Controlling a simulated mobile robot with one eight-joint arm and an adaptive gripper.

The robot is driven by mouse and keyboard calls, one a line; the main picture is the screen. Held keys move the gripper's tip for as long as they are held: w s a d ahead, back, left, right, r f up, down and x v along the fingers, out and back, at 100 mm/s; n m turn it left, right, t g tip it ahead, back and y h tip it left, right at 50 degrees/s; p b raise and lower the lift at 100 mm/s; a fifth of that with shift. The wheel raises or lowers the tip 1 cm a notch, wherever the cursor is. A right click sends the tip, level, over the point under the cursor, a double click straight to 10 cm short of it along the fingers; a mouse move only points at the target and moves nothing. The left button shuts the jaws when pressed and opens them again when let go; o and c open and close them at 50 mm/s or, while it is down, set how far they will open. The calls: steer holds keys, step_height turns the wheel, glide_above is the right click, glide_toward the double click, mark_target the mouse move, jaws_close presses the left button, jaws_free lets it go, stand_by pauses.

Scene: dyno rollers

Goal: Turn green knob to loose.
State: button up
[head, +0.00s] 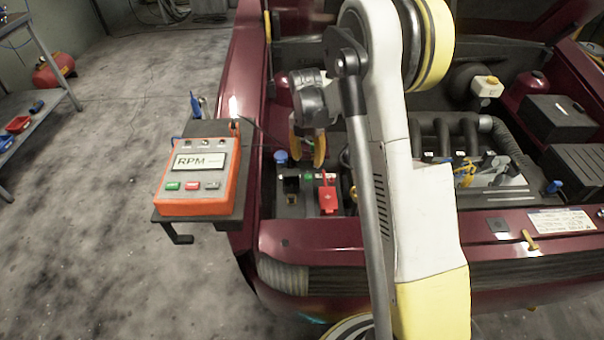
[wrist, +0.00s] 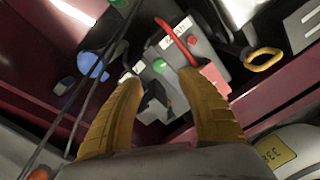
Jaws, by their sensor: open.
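A small round green knob (wrist: 158,66) sits on top of the grey battery (wrist: 205,48) in the engine bay. It lies just beyond and between my fingertips in the wrist view, beside a black clamp (wrist: 153,103). In the head view the green knob (head: 307,176) is a small spot between the black and red clamps. My gripper (wrist: 161,80) has its yellow fingers spread, with nothing between them that I can see held. In the head view my gripper (head: 307,152) hangs above the battery, partly hidden by my arm. The knob's marking is too small to read.
A red clamp (head: 327,196) with a red cable stands right of the knob. A blue cap (head: 281,156) is to the left. An orange RPM meter (head: 193,178) rests on a bracket outside the car. The dark red car front (head: 350,240) borders the bay.

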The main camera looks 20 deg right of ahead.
mark_target(308, 176)
step_height(308, 176, down, 8)
steer(key=b, duration=0.2)
steer(key=shift+s+d+f+b, duration=0.1)
steer(key=shift+f+b, duration=0.1)
steer(key=shift+b, duration=0.2)
jaws_close()
